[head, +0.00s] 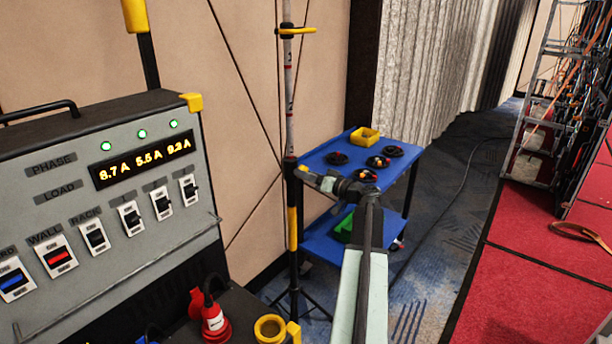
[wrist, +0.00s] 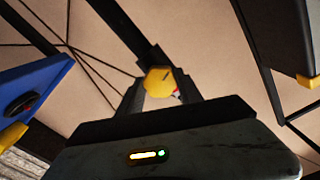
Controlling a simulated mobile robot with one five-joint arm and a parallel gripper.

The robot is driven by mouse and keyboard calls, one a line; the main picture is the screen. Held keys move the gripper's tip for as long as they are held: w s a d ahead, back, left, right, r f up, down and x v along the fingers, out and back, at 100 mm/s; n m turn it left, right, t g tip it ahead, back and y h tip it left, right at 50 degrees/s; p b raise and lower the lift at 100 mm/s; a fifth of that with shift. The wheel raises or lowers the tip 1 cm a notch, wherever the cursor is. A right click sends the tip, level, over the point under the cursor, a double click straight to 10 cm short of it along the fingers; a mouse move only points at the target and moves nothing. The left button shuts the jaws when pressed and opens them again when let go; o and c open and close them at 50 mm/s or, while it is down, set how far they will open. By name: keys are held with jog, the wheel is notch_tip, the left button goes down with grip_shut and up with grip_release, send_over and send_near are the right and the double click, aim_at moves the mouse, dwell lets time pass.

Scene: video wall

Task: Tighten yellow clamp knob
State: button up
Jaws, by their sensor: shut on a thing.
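The yellow clamp knob (wrist: 158,80) shows in the wrist view between the two fingertips of my gripper (wrist: 160,88). It is a faceted yellow knob with a dark line on its face. The fingers are shut on its sides. In the head view my gripper (head: 312,178) reaches left to the stand pole (head: 292,205), at its dark collar. The knob shows there only as a small yellow spot, mostly hidden by the gripper.
A second yellow clamp (head: 298,31) sits higher on the pole. A grey power panel (head: 110,185) stands at the left. Behind my arm is a blue cart (head: 398,165) with coiled cables and a yellow bin (head: 364,136). A red platform (head: 530,270) lies at the right.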

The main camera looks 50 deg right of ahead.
jog(key=m, duration=2.1)
jog(key=shift+m, duration=0.3)
dwell(0.4)
jog(key=o, duration=1.4)
jog(key=shift+c, duration=0.2)
jog(key=s, duration=0.8)
jog(key=shift+d, duration=0.3)
